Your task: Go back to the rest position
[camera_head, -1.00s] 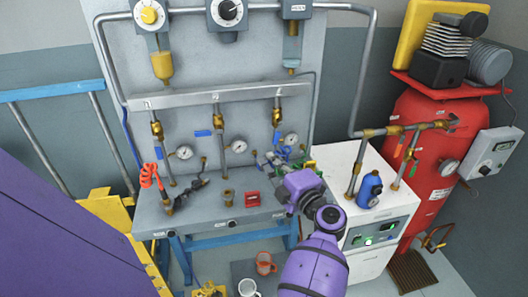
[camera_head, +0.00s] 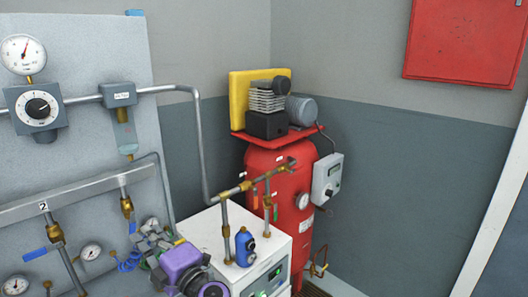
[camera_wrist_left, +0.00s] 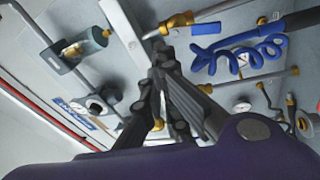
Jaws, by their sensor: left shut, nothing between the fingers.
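My left gripper (camera_head: 152,236) is at the bottom of the head view, in front of the lower right part of the grey panel, beyond my purple wrist. In the left wrist view its dark fingers (camera_wrist_left: 160,52) come together at the tips with nothing held. A blue coiled hose (camera_wrist_left: 238,52) is just right of the fingertips in that view; part of it also shows in the head view (camera_head: 130,262). I cannot tell whether the fingers touch it. My right gripper is in neither view.
The grey panel (camera_head: 90,130) carries pipes and gauges. Right of my wrist stands a white cabinet (camera_head: 205,228) with a blue bottle-like part (camera_head: 245,246) on top. Behind it is a red tank (camera_head: 290,185) with a grey control box (camera_head: 327,178). Open floor and wall lie right.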

